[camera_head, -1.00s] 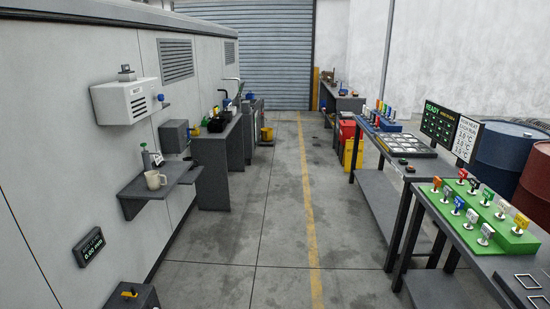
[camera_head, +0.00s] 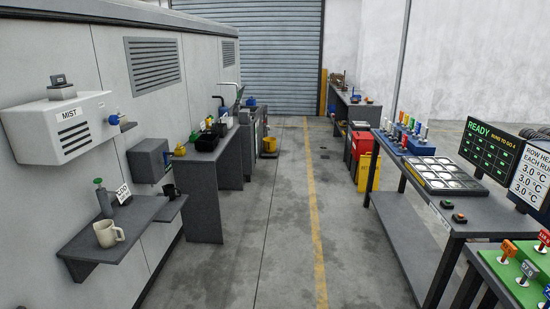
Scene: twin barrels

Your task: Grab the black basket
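A small dark box-like thing (camera_head: 207,141), perhaps the black basket, sits on the grey counter (camera_head: 212,195) along the left wall. It is too small to tell its shape for sure. Other dark items stand close behind it, and a yellow item (camera_head: 180,151) is at its left. Neither of my grippers is in view.
Workbenches (camera_head: 437,222) line the right, with red (camera_head: 361,146) and yellow (camera_head: 368,172) bins beyond. The floor aisle (camera_head: 275,220) between is clear.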

